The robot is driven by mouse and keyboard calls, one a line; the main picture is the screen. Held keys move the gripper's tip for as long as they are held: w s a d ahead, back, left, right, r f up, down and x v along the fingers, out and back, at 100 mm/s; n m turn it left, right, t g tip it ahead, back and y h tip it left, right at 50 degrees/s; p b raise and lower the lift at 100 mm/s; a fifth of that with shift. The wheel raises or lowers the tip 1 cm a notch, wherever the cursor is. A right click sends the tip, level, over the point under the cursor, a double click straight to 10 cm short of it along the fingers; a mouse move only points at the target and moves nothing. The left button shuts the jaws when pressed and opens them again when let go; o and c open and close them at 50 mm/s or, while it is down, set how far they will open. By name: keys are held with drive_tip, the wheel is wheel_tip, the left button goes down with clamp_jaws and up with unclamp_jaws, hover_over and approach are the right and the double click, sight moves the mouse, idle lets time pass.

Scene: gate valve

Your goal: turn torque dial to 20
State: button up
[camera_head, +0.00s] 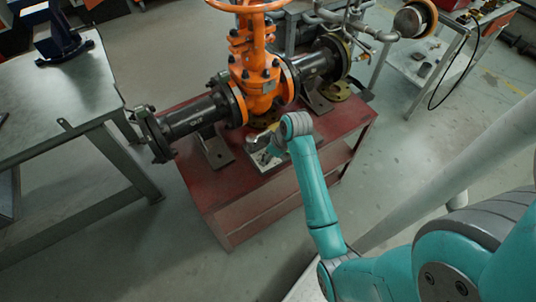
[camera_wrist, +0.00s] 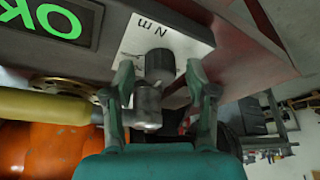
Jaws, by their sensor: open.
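In the wrist view, a dark round knob (camera_wrist: 160,66), apparently the torque dial, stands out from a pale plate (camera_wrist: 140,38) marked "N m". My gripper (camera_wrist: 159,72) is open, with one finger on each side of the knob. I cannot tell whether either finger touches it. A grey metal fitting (camera_wrist: 148,105) lies nearer the camera, between the fingers, and overlaps the knob's near end. I cannot read the dial setting. In the head view, my gripper (camera_head: 262,140) is at the bench beside the orange gate valve (camera_head: 258,75), and the dial is hidden.
A green "OK" display (camera_wrist: 58,20) is beside the plate. A yellow bar (camera_wrist: 45,105) runs left from the metal fitting. The valve and its black pipes (camera_head: 195,117) stand on a red bench (camera_head: 225,190). A grey table (camera_head: 60,100) is at left. The floor is clear in front.

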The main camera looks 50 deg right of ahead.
clamp_jaws()
drive_tip(key=shift+m, duration=0.4)
drive_tip(key=shift+a+m+h, duration=0.15)
drive_tip(key=shift+m+h, duration=0.95)
drive_tip(key=shift+m, duration=1.3)
unclamp_jaws()
